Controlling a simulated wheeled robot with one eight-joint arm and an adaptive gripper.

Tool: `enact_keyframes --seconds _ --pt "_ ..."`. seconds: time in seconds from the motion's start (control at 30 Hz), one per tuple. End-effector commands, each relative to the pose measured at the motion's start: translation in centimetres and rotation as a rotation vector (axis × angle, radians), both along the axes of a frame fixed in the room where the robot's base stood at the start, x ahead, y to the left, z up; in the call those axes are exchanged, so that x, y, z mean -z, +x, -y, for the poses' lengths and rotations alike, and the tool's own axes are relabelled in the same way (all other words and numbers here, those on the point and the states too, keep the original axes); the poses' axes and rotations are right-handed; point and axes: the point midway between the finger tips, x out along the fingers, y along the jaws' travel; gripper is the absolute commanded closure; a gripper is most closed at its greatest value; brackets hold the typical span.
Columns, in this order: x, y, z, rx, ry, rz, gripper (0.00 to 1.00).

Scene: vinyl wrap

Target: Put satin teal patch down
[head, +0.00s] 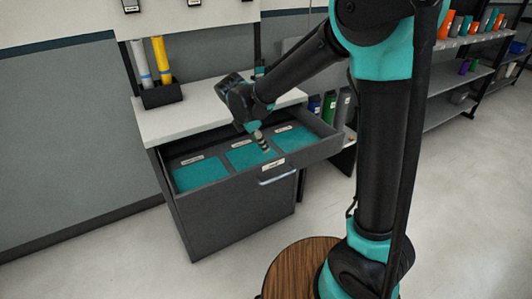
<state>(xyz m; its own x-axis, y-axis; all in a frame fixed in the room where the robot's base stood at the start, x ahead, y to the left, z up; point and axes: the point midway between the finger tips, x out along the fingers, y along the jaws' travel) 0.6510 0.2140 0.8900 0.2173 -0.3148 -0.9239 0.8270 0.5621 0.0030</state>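An open drawer (184,208) with three compartments sticks out of the front of a grey cabinet. A teal patch lies in each compartment: left (200,174), middle (243,157) and right (297,139). Each compartment has a white label at its back, too small to read, so I cannot tell which patch is satin. My gripper (264,146) points down over the right side of the middle compartment. Its fingers are small and look close together. I cannot tell whether they touch or hold a patch, or how high they are above the drawer.
The cabinet's white top (178,119) carries a black holder (162,95) with a white roll and a yellow roll. Several rolls stand right of the cabinet. A round wooden stool or table (291,268) is in front, beside my arm. Shelves (455,98) stand at the right.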

Motion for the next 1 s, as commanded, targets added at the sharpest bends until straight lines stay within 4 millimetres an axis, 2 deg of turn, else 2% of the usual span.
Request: enact_keyframes --seconds 0.1,0.3,1.0 --pt "-1.8 -0.4 -0.6 -0.002 0.000 -0.001 0.74" --pt "-3.3 -0.8 -1.1 0.000 0.000 0.000 0.74" --pt "-3.4 -0.8 -1.1 0.000 0.000 0.000 0.74"
